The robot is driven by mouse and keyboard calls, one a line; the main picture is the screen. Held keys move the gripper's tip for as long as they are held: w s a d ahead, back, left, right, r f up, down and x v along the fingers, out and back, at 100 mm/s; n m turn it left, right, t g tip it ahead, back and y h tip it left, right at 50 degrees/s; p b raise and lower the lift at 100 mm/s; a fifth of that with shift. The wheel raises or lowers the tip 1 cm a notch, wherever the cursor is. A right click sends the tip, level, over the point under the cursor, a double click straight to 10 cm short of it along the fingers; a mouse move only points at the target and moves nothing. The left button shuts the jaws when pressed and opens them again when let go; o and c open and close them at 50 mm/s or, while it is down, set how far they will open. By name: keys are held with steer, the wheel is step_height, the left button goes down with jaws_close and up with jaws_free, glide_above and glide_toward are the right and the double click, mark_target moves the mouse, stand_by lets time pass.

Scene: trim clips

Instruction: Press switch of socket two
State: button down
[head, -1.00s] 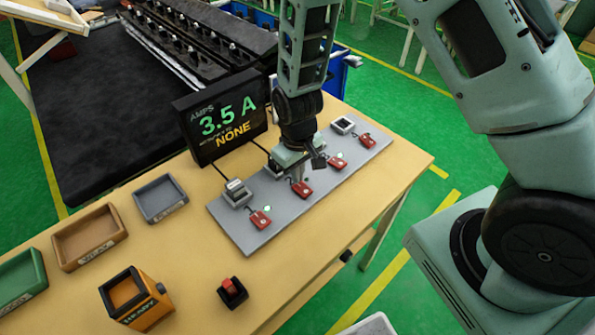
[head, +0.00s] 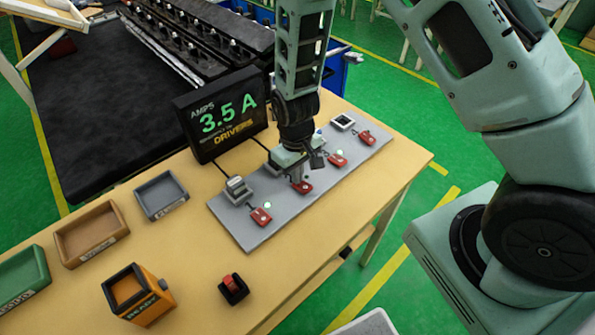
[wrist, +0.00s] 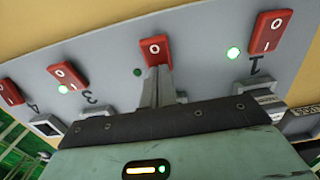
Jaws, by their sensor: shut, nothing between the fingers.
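My gripper (head: 298,180) is shut and empty, pointing down over the second red switch (head: 302,187) from the left on the grey strip (head: 240,228). In the wrist view its closed fingertips (wrist: 157,76) meet the near end of this switch (wrist: 155,50), marked 0 at its visible end; they look in contact. The small lamp beside it (wrist: 137,72) is dark green and unlit. Switch one (wrist: 270,30) and switch three (wrist: 67,75) have bright green lamps beside them. The number of socket two and most of its body are hidden behind my gripper.
A red button in a black holder (head: 233,288), an orange box (head: 138,295) and several trays stand on the wooden table's left side. Neighbouring switches lie close on both sides of my gripper.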

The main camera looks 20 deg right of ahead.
steer(key=shift+s+d+r, duration=0.25)
steer(key=shift+s+r, duration=0.05)
steer(key=shift+s, duration=0.35)
steer(key=r+p, duration=0.3)
steer(key=r, duration=0.1)
steer(key=shift+w+a+p, duration=0.1)
steer(key=shift+w+p, duration=0.25)
steer(key=shift+w, duration=0.05)
steer(key=shift+w+a+r, duration=0.1)
steer(key=shift+w+r, duration=0.05)
steer(key=shift+r, duration=0.25)
step_height(320, 180, up, 9)
steer(key=w+b, duration=0.1)
steer(key=b, duration=0.1)
steer(key=shift+w+a+b, duration=0.25)
steer(key=shift+w+b, duration=0.1)
steer(key=shift+b, duration=0.05)
